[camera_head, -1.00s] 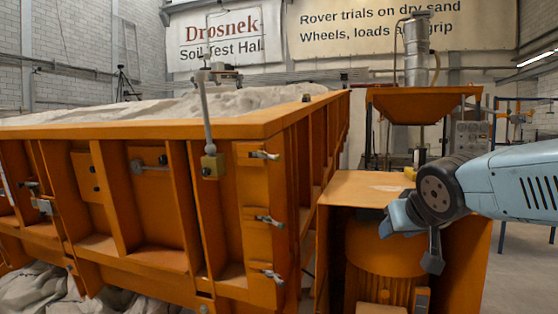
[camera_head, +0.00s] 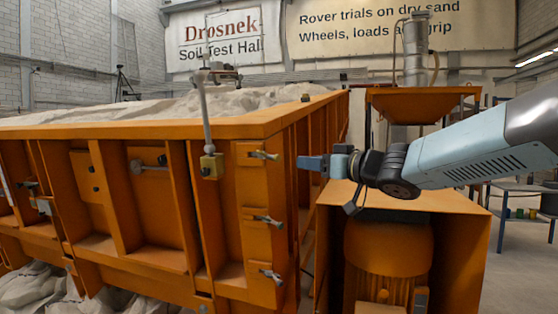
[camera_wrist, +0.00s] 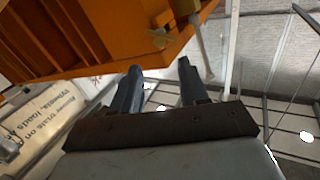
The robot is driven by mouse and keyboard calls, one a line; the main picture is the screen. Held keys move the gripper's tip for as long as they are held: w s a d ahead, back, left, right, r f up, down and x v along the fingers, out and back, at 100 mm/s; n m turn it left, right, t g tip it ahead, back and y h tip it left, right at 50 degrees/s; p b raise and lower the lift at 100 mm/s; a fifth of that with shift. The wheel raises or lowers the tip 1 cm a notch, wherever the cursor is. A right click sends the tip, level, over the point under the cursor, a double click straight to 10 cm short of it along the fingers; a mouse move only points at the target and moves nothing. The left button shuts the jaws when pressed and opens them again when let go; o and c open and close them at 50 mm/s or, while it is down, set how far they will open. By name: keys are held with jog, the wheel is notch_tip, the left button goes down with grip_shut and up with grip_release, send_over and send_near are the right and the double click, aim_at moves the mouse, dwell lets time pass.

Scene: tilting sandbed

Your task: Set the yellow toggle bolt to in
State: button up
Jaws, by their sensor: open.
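A mustard-yellow block (camera_head: 212,165) sits at the lower end of an upright grey rod on the front wall of the orange sandbed (camera_head: 230,130); I cannot tell whether it is the toggle bolt. Several metal lever fittings are on the sandbed's corner, the upper one (camera_head: 263,155), a middle one (camera_head: 268,221) and a lower one (camera_head: 270,275). My gripper (camera_head: 303,163) is right of the upper fitting, apart from it, pointing left. In the wrist view my gripper (camera_wrist: 159,66) is open and empty, with a yellowish fitting (camera_wrist: 160,38) beyond its fingers.
An orange cabinet (camera_head: 400,200) stands right of the sandbed, below my arm, with a narrow gap between them. An orange hopper (camera_head: 425,103) stands behind it. Grey sheeting (camera_head: 40,290) lies under the sandbed at the left.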

aim_at(279, 159)
jog(key=x, duration=1.2)
jog(key=shift+w+a, duration=0.2)
grip_shut()
jog(key=shift+d+f, duration=0.1)
jog(key=shift+d, duration=0.2)
jog(key=shift+a, duration=0.2)
